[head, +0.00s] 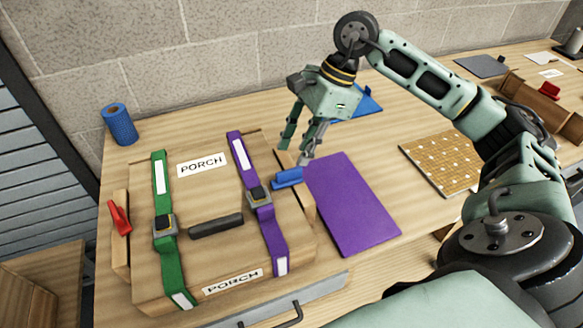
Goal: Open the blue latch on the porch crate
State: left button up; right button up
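The porch crate (211,194) is a wooden box at the left of the table, with two "PORCH" labels and a dark handle. A green strap and a purple strap, each with a buckle, run over it. The blue latch (287,178) is on the crate's right side, near the purple strap. A red latch (120,218) is on its left side. My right gripper (296,156) points down just above and behind the blue latch. Its fingers are apart with nothing seen between them. Whether a fingertip touches the latch is not clear. My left gripper is not in view.
A purple mat (350,203) lies right of the crate. A blue flat item (366,106) lies behind my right gripper. A blue roll (119,125) stands at the back left. A patterned board (445,163) and another wooden crate (543,107) are farther right.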

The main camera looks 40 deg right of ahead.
aim_at(291, 169)
jog(key=p+x, duration=0.1)
jog(key=x, duration=0.5)
jog(key=shift+r, duration=0.1)
jog(key=shift+c, duration=0.4)
grip_shut()
